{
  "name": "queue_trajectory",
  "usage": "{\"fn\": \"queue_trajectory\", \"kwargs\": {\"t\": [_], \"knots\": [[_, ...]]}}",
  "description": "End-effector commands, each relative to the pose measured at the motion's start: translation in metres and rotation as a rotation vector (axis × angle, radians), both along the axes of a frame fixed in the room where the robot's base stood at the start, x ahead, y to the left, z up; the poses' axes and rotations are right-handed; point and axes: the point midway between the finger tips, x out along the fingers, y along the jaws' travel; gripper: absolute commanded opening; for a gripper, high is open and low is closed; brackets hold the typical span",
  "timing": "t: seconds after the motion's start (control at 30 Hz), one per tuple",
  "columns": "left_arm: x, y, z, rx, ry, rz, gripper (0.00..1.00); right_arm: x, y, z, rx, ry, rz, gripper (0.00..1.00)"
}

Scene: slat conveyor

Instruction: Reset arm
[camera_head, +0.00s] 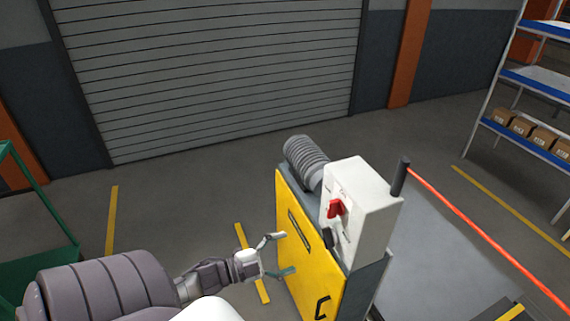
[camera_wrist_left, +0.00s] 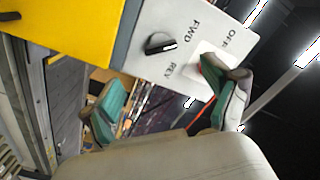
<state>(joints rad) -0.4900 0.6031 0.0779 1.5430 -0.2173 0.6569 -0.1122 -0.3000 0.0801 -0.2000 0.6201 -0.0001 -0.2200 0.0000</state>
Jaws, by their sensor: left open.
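My left arm comes in from the lower left in the head view. Its gripper (camera_head: 282,254) is open and empty, beside the yellow panel (camera_head: 303,262) of the conveyor's end cabinet. In the left wrist view the two green-padded fingers (camera_wrist_left: 166,88) are spread with nothing between them. The light grey control box (camera_head: 364,211) sits on the cabinet, with a red switch (camera_head: 336,208) and a black knob (camera_head: 328,238) on its face. In the wrist view the knob (camera_wrist_left: 160,43) lies between FWD and REV labels; a finger partly hides the switch near OFF. My right gripper is not in view.
A grey ribbed motor (camera_head: 306,160) stands behind the control box. A black post (camera_head: 400,176) holds a red belt (camera_head: 480,232) running right. Shelves with cardboard boxes (camera_head: 522,126) stand at right. A green frame (camera_head: 38,250) is at left. Floor toward the shutter is clear.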

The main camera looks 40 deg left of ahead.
Motion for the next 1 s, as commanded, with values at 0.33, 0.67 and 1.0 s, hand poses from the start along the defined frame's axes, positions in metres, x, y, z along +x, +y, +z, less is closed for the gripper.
{"fn": "queue_trajectory", "kwargs": {"t": [0.33, 0.67, 1.0], "knots": [[0.000, 0.000, 0.000, 0.000, 0.000, 0.000, 0.88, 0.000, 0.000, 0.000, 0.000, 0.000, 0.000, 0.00], [-0.008, 0.014, -0.060, -0.050, 0.146, 0.126, 0.88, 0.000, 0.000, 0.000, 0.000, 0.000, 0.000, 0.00], [-0.118, -0.002, -0.286, -0.210, 0.774, 0.524, 0.88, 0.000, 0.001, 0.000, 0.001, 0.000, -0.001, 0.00]]}}
